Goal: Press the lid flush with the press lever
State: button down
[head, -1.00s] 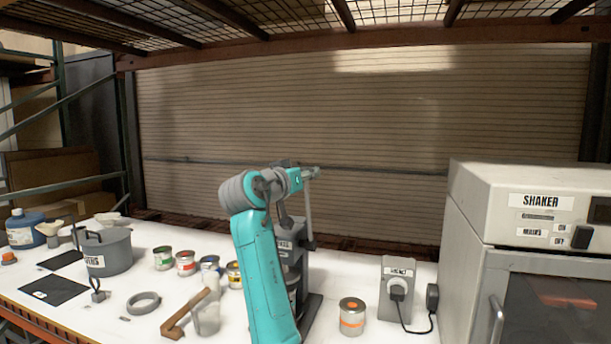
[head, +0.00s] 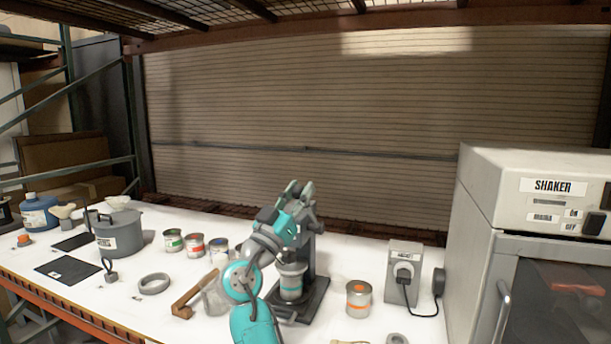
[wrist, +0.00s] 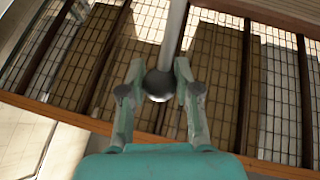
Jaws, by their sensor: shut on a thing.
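The press (head: 318,285) stands on the bench in the middle of the head view, behind my arm. A can with a pale band (head: 291,283) sits on its base under the press head. Whether its lid is flush cannot be told. My gripper (head: 298,188) is above the press, beside its top. In the wrist view, the fingers (wrist: 158,88) are closed around the dark round knob of the press lever (wrist: 172,38). The lever's grey rod runs up and away from the knob. In the head view my arm partly hides the press and lever.
An orange-marked can (head: 358,298) stands right of the press, near a grey switch box (head: 403,280) with a cord. The shaker (head: 535,220) fills the right. Left are a wooden-handled tool (head: 195,296), open paint cans (head: 194,245), a ring (head: 154,283) and a grey pot (head: 119,238).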

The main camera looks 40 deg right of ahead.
jog(key=s+a+f+h, duration=0.1)
jog(key=s+a+f, duration=0.1)
jog(key=f, duration=0.4)
jog(key=shift+s+a+f+m, duration=0.25)
jog(key=shift+a+f+m, duration=0.05)
jog(key=shift+a, duration=0.45)
jog(key=c, duration=0.8)
grip_release()
jog(key=v, duration=1.2)
jog(key=shift+w+f, duration=0.1)
